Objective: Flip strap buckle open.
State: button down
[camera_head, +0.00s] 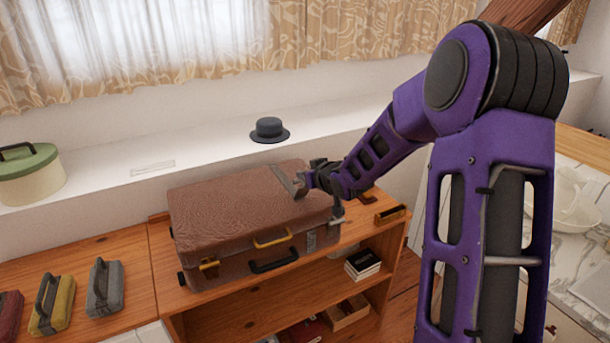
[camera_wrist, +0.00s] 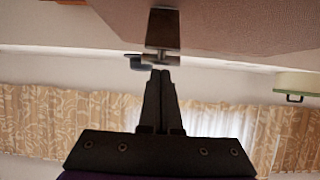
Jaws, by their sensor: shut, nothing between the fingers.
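The brown suitcase (camera_head: 235,205) lies flat and shut on a wooden shelf unit. A grey strap piece (camera_head: 286,181) slants across the right part of its lid. A metal plate (camera_head: 311,241) sits on the front face at the right. My gripper (camera_head: 303,186) is at the right side of the lid, close to the strap piece. In the wrist view, my gripper (camera_wrist: 160,72) is shut and empty. Its fingertips point at a dark strap end (camera_wrist: 163,28) with a small metal bar (camera_wrist: 164,57), very close to them. Whether they touch is unclear.
A yellow latch (camera_head: 209,266), yellow catch (camera_head: 272,238) and black handle (camera_head: 274,262) are on the suitcase front. A dark hat (camera_head: 269,130) and green-lidded box (camera_head: 28,177) stand on the ledge behind. Several small cases (camera_head: 104,288) lie left. A small box (camera_head: 390,214) lies right.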

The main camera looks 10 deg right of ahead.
jog(key=shift+r, duration=0.15)
jog(key=shift+r+p, duration=0.65)
jog(key=shift+p, duration=0.1)
jog(key=shift+r, duration=0.1)
